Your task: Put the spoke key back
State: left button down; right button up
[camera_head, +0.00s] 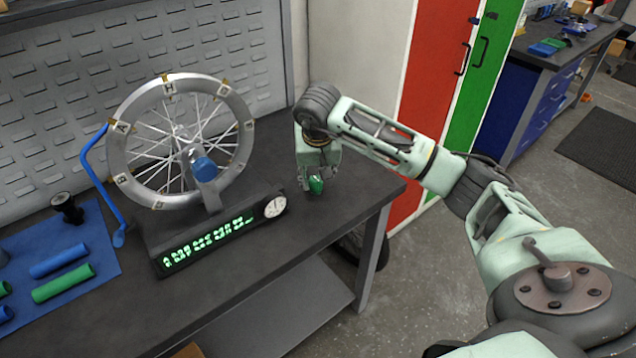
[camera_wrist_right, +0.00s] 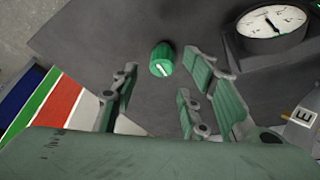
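A small green ribbed knob-like piece with a white mark, which may be the spoke key (camera_head: 316,186), stands on the dark bench top near its right end. In the right wrist view the green piece (camera_wrist_right: 161,57) shows just beyond the fingertips, between the two sides of the gripper. My right gripper (camera_head: 317,166) points down right above it. Its fingers (camera_wrist_right: 158,85) are spread apart with a gap around the piece, and I see no contact. A spoked wheel (camera_head: 116,160) with lettered tags stands in a truing stand on the bench. My left gripper is out of view.
A round dial gauge (camera_head: 275,207) and a green-lit display (camera_head: 207,240) sit on the stand's base, left of my gripper. A blue mat (camera_head: 100,235) at the left carries blue and green cylinders and a black spool-shaped piece (camera_head: 67,207). A blue curved arm (camera_head: 95,175) stands beside the wheel.

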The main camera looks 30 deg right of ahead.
jog(key=v, duration=0.5)
jog(key=shift+a+r+b, duration=0.1)
jog(key=shift+r+b, duration=0.1)
jog(key=shift+b, duration=0.1)
